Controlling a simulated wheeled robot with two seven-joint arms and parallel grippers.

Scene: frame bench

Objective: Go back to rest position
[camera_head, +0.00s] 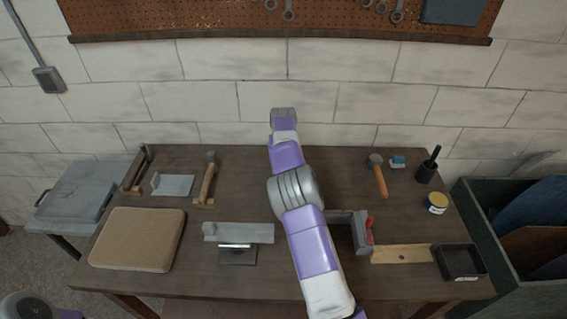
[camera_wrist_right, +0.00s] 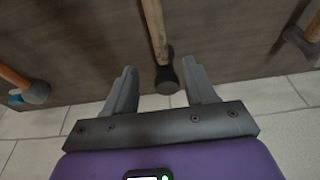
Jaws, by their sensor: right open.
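My right arm (camera_head: 312,240) reaches from the bottom edge across the bench, its far end near the wall. My right gripper (camera_wrist_right: 159,65) is open in the right wrist view, with nothing touching its fingers. A wooden-handled hammer (camera_wrist_right: 155,25) appears between the fingertips there. The fingers are hidden in the head view. My left gripper is not in view; a part of my body shows at the bottom left corner.
The bench (camera_head: 330,170) holds a tan pad (camera_head: 138,238), a grey vise (camera_head: 346,232) beside my forearm, an orange-handled hammer (camera_head: 379,178), a black tray (camera_head: 459,262) and a black cup (camera_head: 427,172). A brick wall and pegboard (camera_head: 190,16) stand behind. A green bin (camera_head: 495,240) is at right.

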